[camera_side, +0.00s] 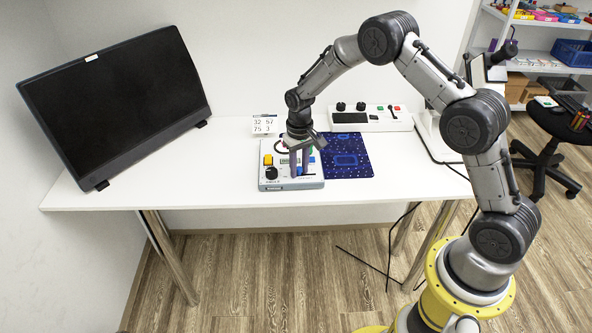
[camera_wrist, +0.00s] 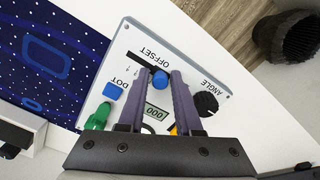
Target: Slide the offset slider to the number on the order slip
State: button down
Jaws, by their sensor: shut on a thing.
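The offset slider's round blue knob (camera_wrist: 160,79) sits between my fingertips in the wrist view. My gripper (camera_wrist: 158,75) is shut on it. The black slot shows on the side of the knob away from the ANGLE dial; a finger hides the other side. The control box (camera_side: 290,184) lies on the table, and my gripper (camera_side: 299,171) reaches down onto it in the side view. Its small display (camera_wrist: 156,112) seems to read 000, upside down. A white card (camera_side: 266,126) stands behind the box, apparently reading 32, 57, 75, 3; I cannot tell which number is ordered.
The box also has a black ANGLE dial (camera_wrist: 206,104), a blue DOT button (camera_wrist: 112,91) and a green switch (camera_wrist: 97,117). A blue patterned mat (camera_side: 345,160) lies beside it. A white console (camera_side: 370,118) stands behind, a monitor (camera_side: 115,100) at left.

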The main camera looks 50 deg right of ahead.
aim_at(309, 175)
jog(key=shift+s+d, duration=0.45)
jog(key=shift+s+d+f, duration=0.1)
jog(key=shift+s+d, duration=0.5)
jog(key=c, duration=0.8)
grip_release()
jog(key=shift+r, duration=3.1)
